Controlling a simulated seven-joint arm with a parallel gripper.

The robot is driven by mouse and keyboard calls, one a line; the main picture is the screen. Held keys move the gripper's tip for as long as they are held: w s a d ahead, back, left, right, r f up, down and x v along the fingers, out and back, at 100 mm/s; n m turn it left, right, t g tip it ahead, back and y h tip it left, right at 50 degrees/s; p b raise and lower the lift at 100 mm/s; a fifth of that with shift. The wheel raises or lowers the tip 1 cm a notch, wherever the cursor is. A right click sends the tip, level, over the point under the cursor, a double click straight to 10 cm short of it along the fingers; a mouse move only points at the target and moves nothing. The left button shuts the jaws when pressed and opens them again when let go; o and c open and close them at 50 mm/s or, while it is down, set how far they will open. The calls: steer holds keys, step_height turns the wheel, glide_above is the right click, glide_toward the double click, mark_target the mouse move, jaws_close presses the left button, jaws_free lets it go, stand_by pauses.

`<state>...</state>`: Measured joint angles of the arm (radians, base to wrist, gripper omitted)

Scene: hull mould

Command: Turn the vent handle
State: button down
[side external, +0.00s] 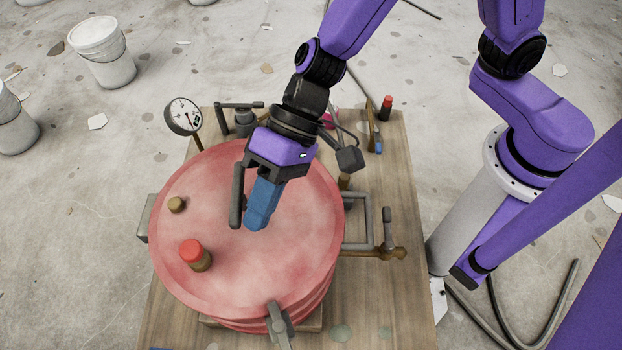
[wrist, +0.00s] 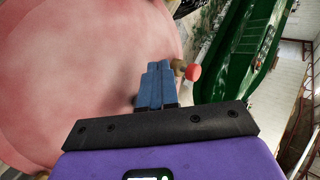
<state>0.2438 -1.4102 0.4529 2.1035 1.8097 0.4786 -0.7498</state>
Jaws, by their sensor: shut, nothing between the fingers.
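My gripper (side external: 258,222) has blue fingers and is shut and empty, pointing down over the pink round lid (side external: 225,265). It also shows in the wrist view (wrist: 160,66) with the fingers together. A dark upright bar (side external: 237,195) shows just left of the fingers; whether they touch is unclear. A dark lever on a brass valve (side external: 388,235) stands right of the vessel, apart from my gripper. Another dark lever (side external: 238,106) sits on a fitting behind the lid. Which one is the vent handle cannot be told. A red-capped brass fitting (side external: 195,254) stands on the lid.
A dial gauge (side external: 184,116) stands behind the lid. A dark clamp (side external: 279,326) sits at its front edge. The vessel is on a wooden board (side external: 390,300) with small tools at the back. White buckets (side external: 101,52) stand far left. A green hull shape (wrist: 235,55) shows in the wrist view.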

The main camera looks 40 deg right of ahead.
steer(key=s+d, duration=0.3)
steer(key=shift+d+r, duration=0.1)
steer(key=shift+d, duration=0.05)
steer(key=s+d+r+n+g+h, duration=0.15)
steer(key=s+d+r+n, duration=0.4)
steer(key=d, duration=0.65)
steer(key=w+d+n+t+h, duration=0.1)
steer(key=d+n+t+h, duration=0.1)
steer(key=d, duration=0.8)
steer(key=w+d+f+n+t+h, duration=0.1)
steer(key=d+n+t+h, duration=0.1)
steer(key=d+h, duration=0.3)
steer(key=d, duration=0.4)
steer(key=shift+w+d, duration=0.4)
stand_by(1.0)
